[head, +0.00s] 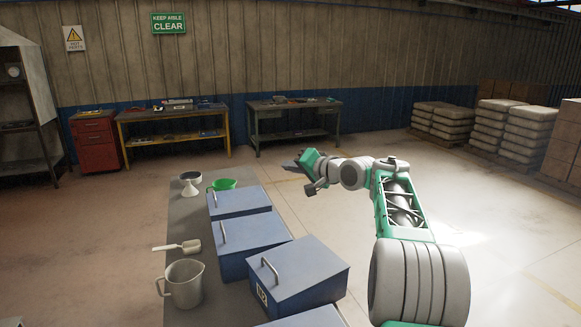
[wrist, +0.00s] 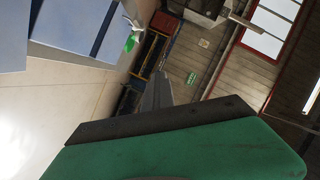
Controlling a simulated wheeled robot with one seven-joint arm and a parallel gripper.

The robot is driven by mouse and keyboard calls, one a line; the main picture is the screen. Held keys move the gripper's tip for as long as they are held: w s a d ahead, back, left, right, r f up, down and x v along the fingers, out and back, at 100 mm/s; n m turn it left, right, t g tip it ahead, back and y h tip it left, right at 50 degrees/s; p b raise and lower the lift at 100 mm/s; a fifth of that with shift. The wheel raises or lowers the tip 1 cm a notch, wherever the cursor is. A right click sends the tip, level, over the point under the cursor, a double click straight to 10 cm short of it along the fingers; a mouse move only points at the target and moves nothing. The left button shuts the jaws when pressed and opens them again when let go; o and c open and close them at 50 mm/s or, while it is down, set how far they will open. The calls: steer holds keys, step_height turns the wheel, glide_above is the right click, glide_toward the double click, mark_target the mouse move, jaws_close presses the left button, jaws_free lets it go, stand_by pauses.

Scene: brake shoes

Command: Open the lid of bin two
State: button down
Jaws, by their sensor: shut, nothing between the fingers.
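Several blue bins with lids and handles stand in a row on the grey bench: a far bin (head: 240,202), a middle bin (head: 252,240), a nearer bin (head: 305,272) and one cut off at the bottom edge (head: 305,318). Their lids look closed. The nearer bin carries a small pale label (head: 261,294) with a dark mark, perhaps a 2; no other label shows. My gripper (head: 288,164) is shut and empty, in the air to the right of and beyond the bins, touching none. In the wrist view the grey fingers (wrist: 157,95) show beyond the green housing.
A metal jug (head: 184,284), a scoop (head: 178,247), a funnel (head: 191,186) and a green container (head: 223,184) stand on the bench (head: 215,290) left of or behind the bins. The floor at right is open; stacked sacks (head: 492,128) stand far back.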

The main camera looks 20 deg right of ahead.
steer(key=c, duration=2.1)
jaws_free()
steer(key=shift+c, duration=0.2)
steer(key=o, duration=0.6)
steer(key=shift+b+v, duration=1.2)
steer(key=shift+v, duration=2.75)
